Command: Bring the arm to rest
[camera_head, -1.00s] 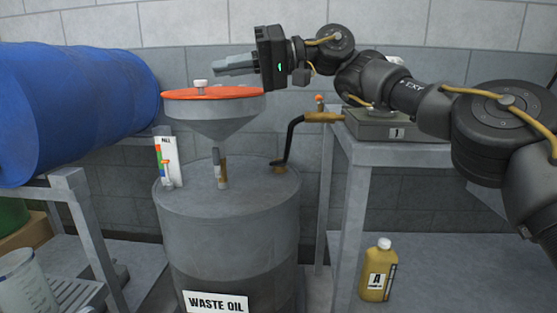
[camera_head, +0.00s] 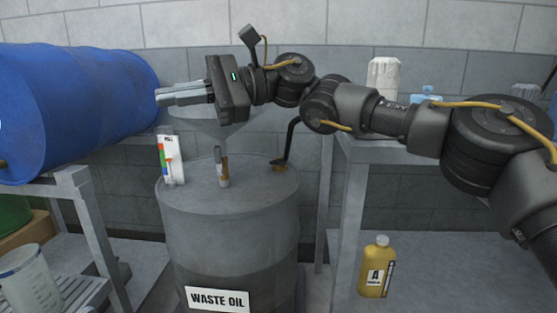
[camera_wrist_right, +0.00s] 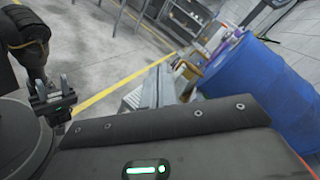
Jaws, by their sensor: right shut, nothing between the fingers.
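My right gripper (camera_head: 160,97) is shut and empty. It hangs above the waste oil drum (camera_head: 230,240), in front of the grey funnel (camera_head: 218,133), and hides most of the funnel's top. My right arm reaches in from the right at about the height of the shelf table. In the right wrist view the gripper's dark housing (camera_wrist_right: 180,150) fills the lower part, and its fingertips cannot be made out. My left gripper does not show in the head view.
A blue drum (camera_head: 75,110) lies on a rack at left, also seen in the wrist view (camera_wrist_right: 265,90). A black crank (camera_head: 290,140) stands on the waste drum. A yellow bottle (camera_head: 377,268) stands low at right. A white container (camera_head: 382,75) stands behind my arm.

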